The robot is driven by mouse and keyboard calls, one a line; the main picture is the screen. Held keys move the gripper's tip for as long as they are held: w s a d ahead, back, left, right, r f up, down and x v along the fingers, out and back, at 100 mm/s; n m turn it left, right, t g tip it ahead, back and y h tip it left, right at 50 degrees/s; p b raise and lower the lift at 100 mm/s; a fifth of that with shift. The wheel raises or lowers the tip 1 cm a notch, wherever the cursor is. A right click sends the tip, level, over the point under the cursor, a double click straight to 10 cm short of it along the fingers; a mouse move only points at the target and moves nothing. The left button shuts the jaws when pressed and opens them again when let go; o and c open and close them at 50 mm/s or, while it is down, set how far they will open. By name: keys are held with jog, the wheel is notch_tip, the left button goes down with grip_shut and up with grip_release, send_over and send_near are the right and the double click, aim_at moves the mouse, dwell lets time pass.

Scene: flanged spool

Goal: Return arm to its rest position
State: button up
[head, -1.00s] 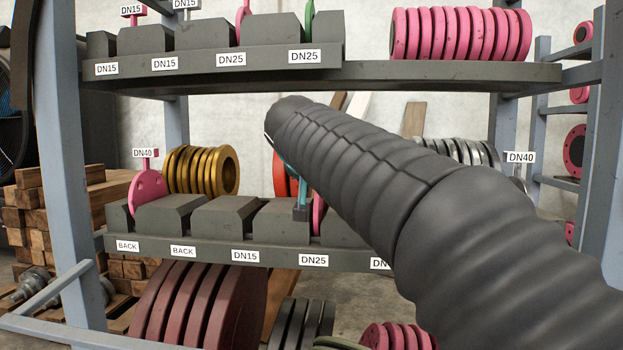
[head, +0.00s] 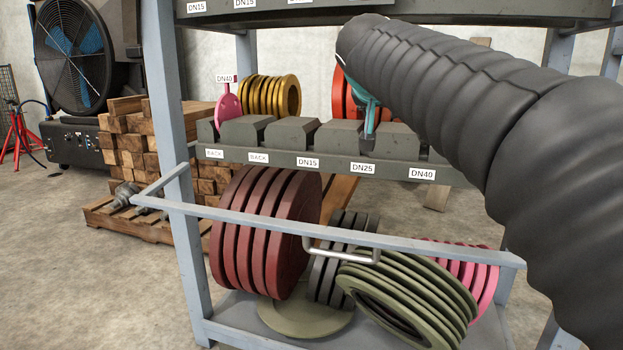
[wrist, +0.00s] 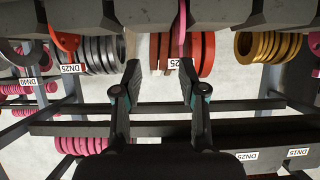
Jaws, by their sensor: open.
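My gripper (wrist: 160,78) is open in the wrist view, with its two dark fingers spread and nothing between them. In the head view my gripper (head: 370,108) shows only as a teal and dark part in front of the DN25 place on the slotted shelf (head: 290,168). My thick dark arm hides the rest of it. In the wrist view, which appears upside down, a thin pink flange (wrist: 182,20) stands edge-on between dark blocks, beyond the right fingertip.
A pink DN40 flange (head: 228,106) stands at the shelf's left end, with gold rings (head: 290,97) and red rings (head: 340,95) behind. Below are large maroon discs (head: 262,230) and olive rings (head: 410,300). The rack's front rail (head: 350,238) crosses low.

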jog(key=s+d+f+n+g+y+p, duration=0.1)
jog(key=s+f+g+y+p, duration=0.1)
jog(key=s+f, duration=1.1)
jog(key=s+d+f+n+g+y+p, duration=0.1)
jog(key=s+f+g+p, duration=0.3)
jog(key=s+f, duration=1)
jog(key=s+n+y, duration=0.1)
jog(key=s, duration=0.3)
jog(key=shift+s+d+f+n+g+p, duration=0.3)
jog(key=shift+s+d+p, duration=0.05)
